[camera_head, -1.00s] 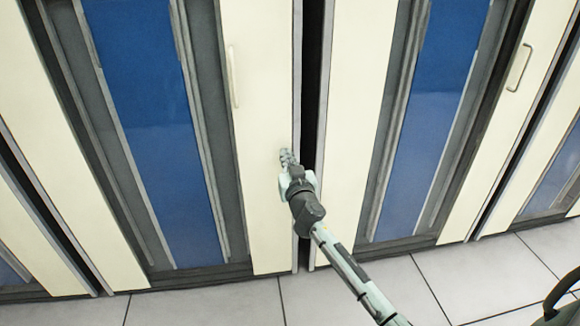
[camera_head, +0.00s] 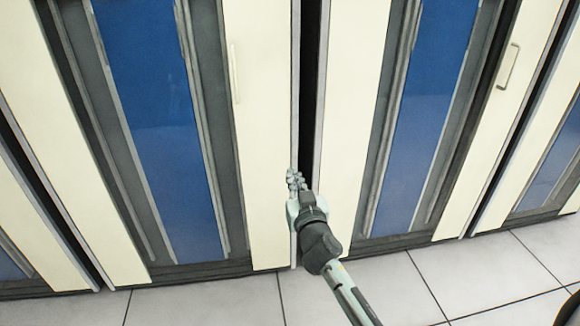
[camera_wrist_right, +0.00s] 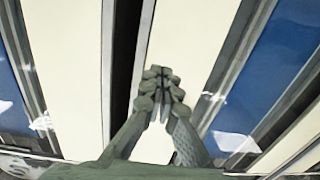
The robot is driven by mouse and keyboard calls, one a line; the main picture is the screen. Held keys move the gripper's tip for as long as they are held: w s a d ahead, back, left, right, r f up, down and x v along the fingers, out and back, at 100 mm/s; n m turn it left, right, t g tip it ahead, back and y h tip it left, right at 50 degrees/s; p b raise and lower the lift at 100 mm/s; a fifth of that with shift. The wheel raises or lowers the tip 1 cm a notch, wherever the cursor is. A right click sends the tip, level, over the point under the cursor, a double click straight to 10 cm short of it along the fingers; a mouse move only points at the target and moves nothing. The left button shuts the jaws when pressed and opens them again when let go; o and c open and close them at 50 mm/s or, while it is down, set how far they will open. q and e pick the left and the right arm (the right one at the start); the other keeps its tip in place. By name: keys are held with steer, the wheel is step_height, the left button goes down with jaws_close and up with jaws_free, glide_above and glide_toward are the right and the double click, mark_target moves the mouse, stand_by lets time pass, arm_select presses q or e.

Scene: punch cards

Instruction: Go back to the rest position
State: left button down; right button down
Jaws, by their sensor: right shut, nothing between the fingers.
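My right gripper (camera_head: 294,178) is in front of the cabinets in the head view, over the lower part of the dark gap between two cream doors. Its fingers also show in the right wrist view (camera_wrist_right: 161,75), with the fingertips together and nothing between them. The right arm reaches in from the lower right of the head view. My left gripper is not in view.
A row of cream cabinets with blue panels fills the head view. The left cabinet door (camera_head: 262,130) has an upright handle (camera_head: 234,74), and another handle (camera_head: 508,66) is at the upper right. A grey tiled floor (camera_head: 205,300) lies below, bare where it shows.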

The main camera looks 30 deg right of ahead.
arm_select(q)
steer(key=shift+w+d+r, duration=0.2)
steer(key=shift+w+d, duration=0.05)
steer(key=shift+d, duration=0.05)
arm_select(e)
steer(key=shift+v, duration=0.95)
